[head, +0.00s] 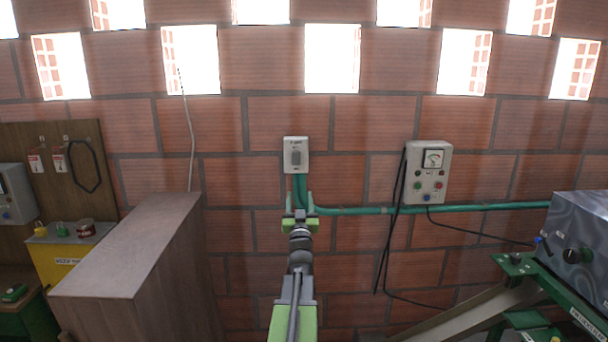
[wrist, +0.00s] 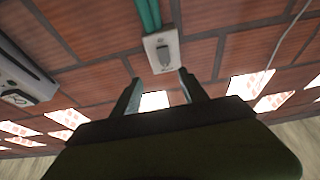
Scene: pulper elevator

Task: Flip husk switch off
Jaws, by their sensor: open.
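A light grey switch box (head: 296,155) with a darker grey rocker is fixed to the brick wall, straight ahead. Its small label is too small to read, so I cannot confirm that it is the husk switch. It also shows in the wrist view (wrist: 162,52), just beyond the fingers and centred between them. My gripper (head: 300,202) is open and empty. In the head view its tips are below the switch box, over the green conduit. In the wrist view my gripper (wrist: 159,76) shows its two fingers apart, not touching the switch.
A green conduit (head: 365,210) runs down from the switch box and right along the wall. A control box (head: 428,172) with a meter and buttons hangs to the right, with black cables. A wooden cabinet (head: 130,245) stands left; a metal machine (head: 580,240) stands right.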

